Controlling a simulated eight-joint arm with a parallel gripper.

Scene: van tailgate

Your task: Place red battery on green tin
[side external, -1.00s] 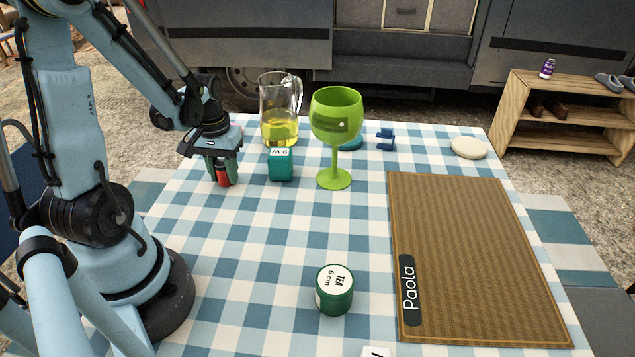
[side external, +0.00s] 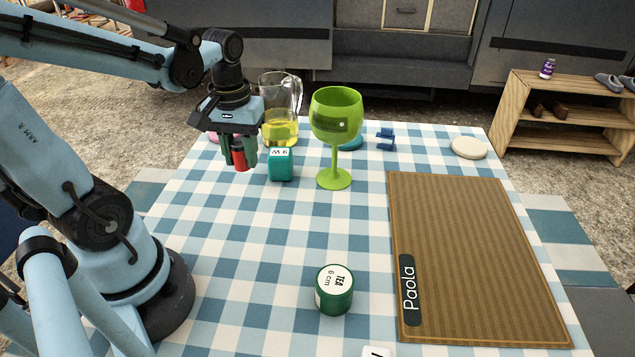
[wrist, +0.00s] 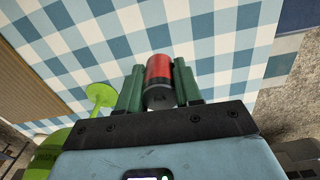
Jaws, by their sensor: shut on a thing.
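My gripper (side external: 239,160) is shut on the red battery (side external: 240,161) and holds it upright above the back left of the table. In the wrist view the red battery (wrist: 159,72), with a dark end, sits between the green fingers of my gripper (wrist: 160,78). The green tin (side external: 334,290) is a short round tin with a white lid marked "TEA 6 cm". It stands upright at the front middle of the table, well apart from my gripper. The tin is not in the wrist view.
A green cube (side external: 280,165), a lime goblet (side external: 335,125) and a glass jug (side external: 280,110) stand close right of my gripper. A brown mat (side external: 470,260) covers the table's right side. The checked cloth between my gripper and the tin is clear.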

